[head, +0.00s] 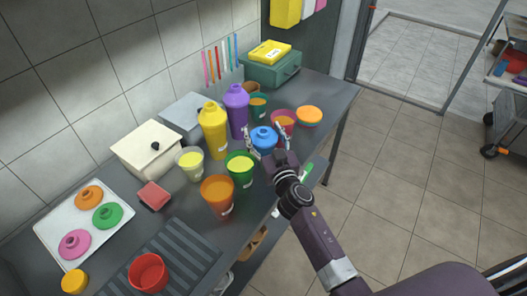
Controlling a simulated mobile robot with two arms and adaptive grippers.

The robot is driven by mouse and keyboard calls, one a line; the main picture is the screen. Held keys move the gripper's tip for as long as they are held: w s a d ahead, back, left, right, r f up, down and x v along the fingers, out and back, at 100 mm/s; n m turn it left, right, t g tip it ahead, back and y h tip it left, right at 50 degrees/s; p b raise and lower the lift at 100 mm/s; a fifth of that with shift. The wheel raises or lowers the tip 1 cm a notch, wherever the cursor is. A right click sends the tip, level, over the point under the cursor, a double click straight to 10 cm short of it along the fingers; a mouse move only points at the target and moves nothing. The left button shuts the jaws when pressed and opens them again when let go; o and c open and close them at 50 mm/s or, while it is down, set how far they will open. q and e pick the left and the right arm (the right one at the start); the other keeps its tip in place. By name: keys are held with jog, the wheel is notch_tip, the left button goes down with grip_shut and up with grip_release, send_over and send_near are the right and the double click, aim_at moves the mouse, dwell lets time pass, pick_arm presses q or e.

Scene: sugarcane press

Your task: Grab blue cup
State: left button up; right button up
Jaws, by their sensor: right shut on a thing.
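My right gripper (265,143) reaches in from the lower right. Its fingers are on either side of the blue cup and it is shut on it. The lower part of the cup is partly hidden by the gripper and the green cup. I cannot tell if the cup touches the counter. My left gripper is not in view.
Close by stand a green cup (240,170), a pink cup (284,119), an orange cup (217,196), a yellow shaker (213,130) and a purple shaker (237,110). A white tray (48,228) with lids lies left.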

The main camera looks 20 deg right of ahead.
jog(key=c, duration=0.7)
jog(key=shift+r, duration=0.1)
jog(key=shift+r, duration=0.1)
